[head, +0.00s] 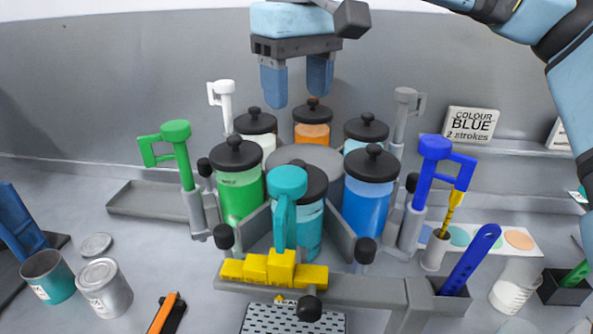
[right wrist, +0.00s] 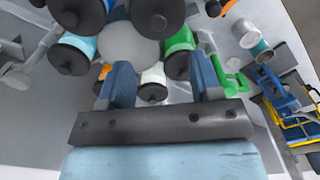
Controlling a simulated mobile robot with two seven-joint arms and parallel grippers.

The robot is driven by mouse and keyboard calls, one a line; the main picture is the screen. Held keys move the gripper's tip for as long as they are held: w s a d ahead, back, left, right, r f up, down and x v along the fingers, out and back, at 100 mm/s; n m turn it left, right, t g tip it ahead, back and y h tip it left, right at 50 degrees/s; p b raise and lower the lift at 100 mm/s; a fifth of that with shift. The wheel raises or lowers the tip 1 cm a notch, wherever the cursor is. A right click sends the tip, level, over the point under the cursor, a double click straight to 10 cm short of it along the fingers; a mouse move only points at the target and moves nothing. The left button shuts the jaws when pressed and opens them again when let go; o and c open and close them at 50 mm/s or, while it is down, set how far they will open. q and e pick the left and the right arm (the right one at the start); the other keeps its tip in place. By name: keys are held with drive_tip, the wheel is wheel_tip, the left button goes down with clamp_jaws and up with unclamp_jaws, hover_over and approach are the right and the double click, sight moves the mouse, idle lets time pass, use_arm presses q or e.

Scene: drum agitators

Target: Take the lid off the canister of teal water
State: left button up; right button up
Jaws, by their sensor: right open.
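The canister of teal water (head: 310,232) stands at the front of the round carousel. Its black knobbed lid (head: 313,183) is on, and a teal pump handle (head: 287,200) hides part of the canister and lid. A black lid at the top of the right wrist view (right wrist: 152,20) appears to be this one. My right gripper (head: 297,88) is open and empty, fingers down, above the back of the carousel. In the right wrist view its fingers (right wrist: 163,80) spread above the white canister's lid (right wrist: 152,88). My left gripper is not in view.
Lidded green (head: 240,195), blue (head: 367,207), orange (head: 312,133), white and pale cyan canisters crowd the carousel. Green (head: 177,150) and blue (head: 432,175) pump handles rise beside it. A yellow block (head: 275,270) sits on the front bar. A grey tray (head: 150,200) lies left.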

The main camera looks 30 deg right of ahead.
sight(297, 163)
drive_tip(key=f, duration=0.7)
drive_tip(key=f+p, duration=0.1)
drive_tip(key=f, duration=0.3)
drive_tip(key=shift+w+d+f, duration=0.15)
drive_tip(key=shift+w+d, duration=0.05)
drive_tip(key=shift+w, duration=0.2)
drive_tip(key=c, duration=1)
